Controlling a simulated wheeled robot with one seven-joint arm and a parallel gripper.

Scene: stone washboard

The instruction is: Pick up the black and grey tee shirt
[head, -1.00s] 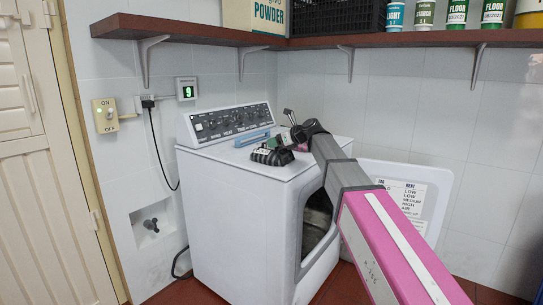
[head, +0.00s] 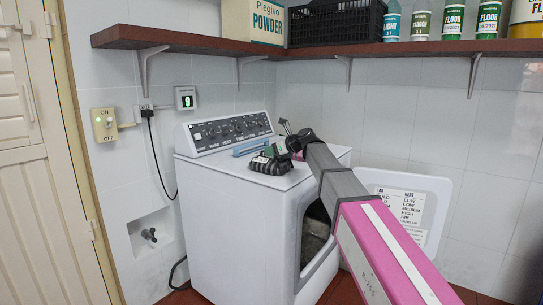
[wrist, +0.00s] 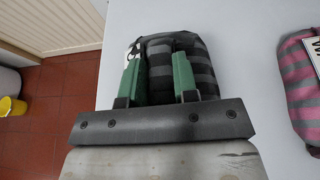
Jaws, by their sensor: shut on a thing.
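The black and grey striped tee shirt (head: 267,164) is a folded bundle at the front left part of the white machine's top in the head view. It also fills the space between the fingers in the wrist view (wrist: 158,68). My gripper (wrist: 157,65) has green fingers, one on each side of the shirt, and is shut on it. In the head view my gripper (head: 280,154) reaches in from the right, over the top. I cannot tell whether the shirt touches the surface. Its near part is hidden by the gripper.
A pink and grey striped cloth (wrist: 303,90) lies to the right on the top. A blue folded item (head: 251,147) lies near the control panel. A shelf (head: 200,47) runs above. A yellow bucket (wrist: 12,106) stands on the floor.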

